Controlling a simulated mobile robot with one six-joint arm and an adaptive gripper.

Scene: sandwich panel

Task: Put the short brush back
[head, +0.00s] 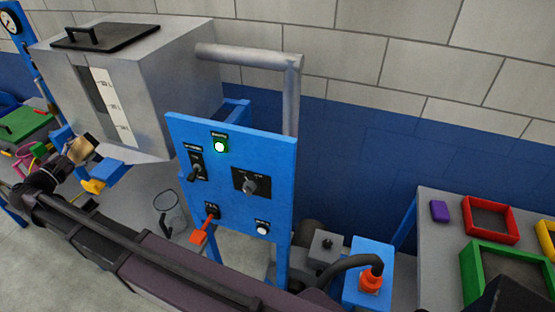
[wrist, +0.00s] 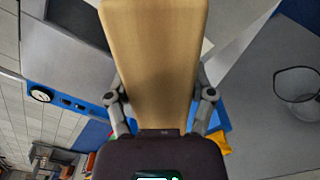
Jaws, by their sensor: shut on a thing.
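My gripper (head: 66,160) is at the far left of the head view, in front of and below the grey tank. It is shut on a tan, block-like thing with a dark end (head: 80,148), which I take to be the short brush. In the wrist view the tan brush body (wrist: 152,60) fills the middle. The two fingers of my gripper (wrist: 160,96) press on its sides. The brush's far end runs out of the wrist view. The place where the brush belongs cannot be made out.
The grey tank (head: 180,75) with a level scale stands behind my gripper. A blue control panel (head: 230,185) with switches is right of it. A clear beaker (head: 170,208) stands between them, low down. A table (head: 440,225) with coloured frames is right.

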